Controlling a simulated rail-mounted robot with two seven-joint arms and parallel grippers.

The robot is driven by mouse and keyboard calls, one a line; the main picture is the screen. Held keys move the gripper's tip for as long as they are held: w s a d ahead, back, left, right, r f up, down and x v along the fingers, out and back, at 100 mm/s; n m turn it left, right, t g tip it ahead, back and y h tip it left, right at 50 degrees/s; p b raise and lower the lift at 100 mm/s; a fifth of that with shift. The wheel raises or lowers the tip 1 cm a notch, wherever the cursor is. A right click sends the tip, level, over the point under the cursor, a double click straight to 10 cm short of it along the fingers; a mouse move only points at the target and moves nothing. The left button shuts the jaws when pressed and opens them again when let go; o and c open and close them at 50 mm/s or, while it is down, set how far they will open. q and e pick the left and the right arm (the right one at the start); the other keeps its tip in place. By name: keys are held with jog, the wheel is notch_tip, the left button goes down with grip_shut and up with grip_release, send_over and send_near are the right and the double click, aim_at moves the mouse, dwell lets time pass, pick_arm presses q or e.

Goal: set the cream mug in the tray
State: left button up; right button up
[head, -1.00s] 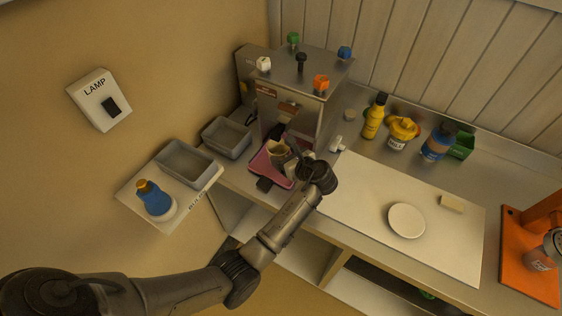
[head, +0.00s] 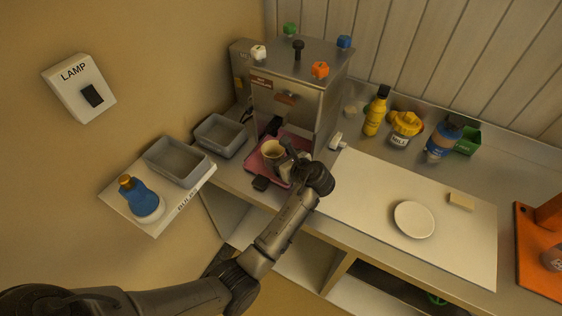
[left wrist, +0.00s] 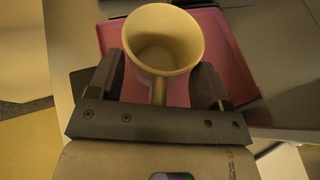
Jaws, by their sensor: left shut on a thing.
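The cream mug (head: 272,150) is upright or nearly so, its open rim facing up. My left gripper (head: 288,161) is shut on the mug from its right side in the head view. In the left wrist view the mug (left wrist: 164,40) sits between the two dark fingers (left wrist: 157,88), with its handle pointing back toward the gripper. The pink tray (head: 256,167) lies under the mug, in front of the metal machine, and also shows behind it in the left wrist view (left wrist: 222,38). Whether the mug's base touches the tray is hidden. My right gripper is not seen.
The metal machine (head: 300,92) with coloured knobs stands behind the tray. Grey bins (head: 222,136) are to its left, with a blue bottle (head: 138,198) on a side shelf. A white board (head: 460,235) with a plate (head: 414,219) lies right; bottles stand behind it.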

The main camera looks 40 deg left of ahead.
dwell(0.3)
pick_arm(q)
jog(key=o, duration=1.1)
jog(key=shift+f, duration=0.1)
jog(key=shift+d+r, duration=0.2)
jog(key=shift+r, duration=0.1)
jog(key=p+v, duration=0.2)
jog(key=v, duration=0.9)
jog(key=shift+d, duration=0.3)
jog(key=shift+r, duration=0.1)
